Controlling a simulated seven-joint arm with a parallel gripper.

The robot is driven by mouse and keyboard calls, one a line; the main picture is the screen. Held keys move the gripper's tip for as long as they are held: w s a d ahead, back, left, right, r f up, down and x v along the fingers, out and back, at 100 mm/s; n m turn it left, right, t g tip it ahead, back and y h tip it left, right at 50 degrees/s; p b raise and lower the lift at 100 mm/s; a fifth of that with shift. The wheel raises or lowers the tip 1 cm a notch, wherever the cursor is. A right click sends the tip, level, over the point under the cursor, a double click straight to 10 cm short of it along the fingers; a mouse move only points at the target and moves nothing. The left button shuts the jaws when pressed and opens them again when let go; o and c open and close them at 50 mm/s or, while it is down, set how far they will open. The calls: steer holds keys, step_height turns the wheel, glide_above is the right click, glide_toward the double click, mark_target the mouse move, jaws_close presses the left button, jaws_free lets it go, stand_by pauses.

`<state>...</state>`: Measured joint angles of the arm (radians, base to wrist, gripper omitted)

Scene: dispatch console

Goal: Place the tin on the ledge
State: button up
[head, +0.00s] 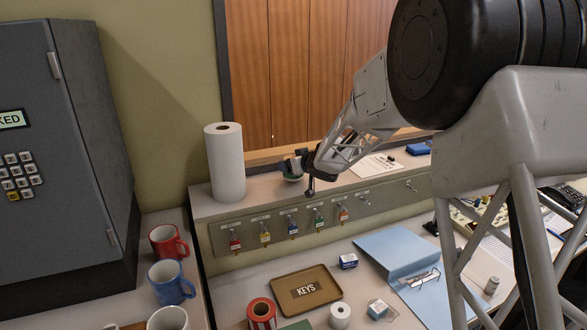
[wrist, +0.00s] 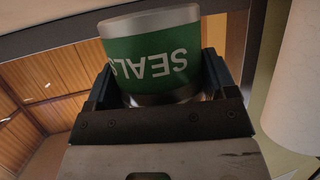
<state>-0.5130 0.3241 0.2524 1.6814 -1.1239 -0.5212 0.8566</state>
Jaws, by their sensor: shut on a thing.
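The tin (wrist: 150,52) is a metal cylinder with a green band that reads SEALS, upside down in the wrist view. My gripper (wrist: 158,88) is shut on it, with one dark finger on each side. In the head view the tin (head: 292,178) is a small green patch, mostly hidden by my gripper (head: 299,168). The ledge (head: 262,193) is the pale raised shelf along the back wall. My gripper holds the tin over the ledge, right of the paper roll; I cannot tell whether the tin touches it.
The white paper roll (head: 225,162) stands upright on the ledge. Papers (head: 374,165) and a blue item (head: 418,149) lie farther right. Tagged keys (head: 293,226) hang on the ledge's front.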

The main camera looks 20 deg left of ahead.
steer(key=shift+f, duration=0.8)
steer(key=shift+f, duration=0.1)
steer(key=o, duration=1)
steer(key=shift+v, duration=6.05)
steer(key=shift+w, duration=0.1)
